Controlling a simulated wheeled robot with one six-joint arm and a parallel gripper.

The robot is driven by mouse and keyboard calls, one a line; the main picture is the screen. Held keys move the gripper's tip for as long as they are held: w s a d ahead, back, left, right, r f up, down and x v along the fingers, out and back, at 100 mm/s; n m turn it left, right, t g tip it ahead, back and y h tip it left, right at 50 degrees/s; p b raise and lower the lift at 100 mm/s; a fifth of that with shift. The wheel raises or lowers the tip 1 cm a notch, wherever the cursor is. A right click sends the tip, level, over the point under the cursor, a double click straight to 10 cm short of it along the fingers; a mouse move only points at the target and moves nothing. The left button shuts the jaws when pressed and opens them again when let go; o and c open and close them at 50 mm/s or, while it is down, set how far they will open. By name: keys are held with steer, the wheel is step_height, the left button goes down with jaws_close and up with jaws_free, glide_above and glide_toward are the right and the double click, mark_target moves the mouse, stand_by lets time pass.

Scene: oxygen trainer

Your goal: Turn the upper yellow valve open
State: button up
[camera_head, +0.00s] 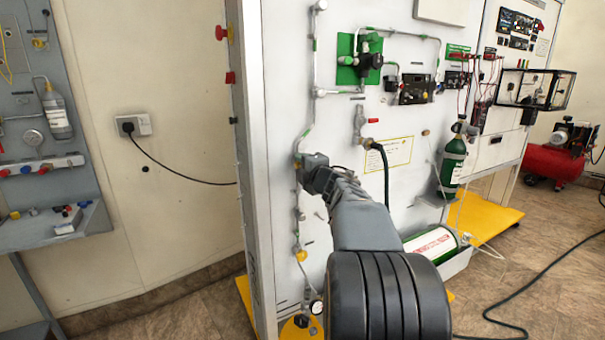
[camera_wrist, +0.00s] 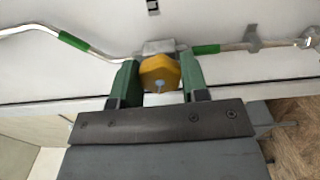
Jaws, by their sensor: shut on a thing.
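The upper yellow valve (camera_wrist: 160,70) is a yellow knob with a small pale pin at its centre, on a metal fitting in a thin pipe. In the wrist view my gripper (camera_wrist: 158,82) has one green-padded finger on each side of the knob and is shut on it. In the head view my gripper (camera_head: 303,164) is at the panel's left pipe, and it largely hides the upper valve. A lower yellow valve (camera_head: 301,255) shows on the same pipe, below my gripper.
The white panel (camera_head: 345,210) carries a green-backed regulator (camera_head: 368,58), a black hose (camera_head: 386,175) and a green bottle (camera_head: 453,162). A metal post (camera_head: 243,150) edges it at left. A grey board with gauges (camera_head: 50,110) stands farther left. Floor shows at right.

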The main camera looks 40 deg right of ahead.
steer(key=n+b, duration=0.3)
steer(key=n, duration=0.2)
steer(key=shift+f+n, duration=0.15)
steer(key=shift+n, duration=0.15)
steer(key=n+b, duration=0.2)
steer(key=n, duration=0.2)
steer(key=shift+n, duration=0.3)
steer(key=n+b, duration=0.3)
steer(key=n, duration=0.2)
steer(key=shift+n+b, duration=1.4)
steer(key=shift+n, duration=1.3)
steer(key=shift+r, duration=0.2)
steer(key=o, duration=0.9)
steer(key=shift+o, duration=0.2)
steer(key=s+a, duration=0.2)
steer(key=s, duration=1.1)
steer(key=shift+s, duration=0.35)
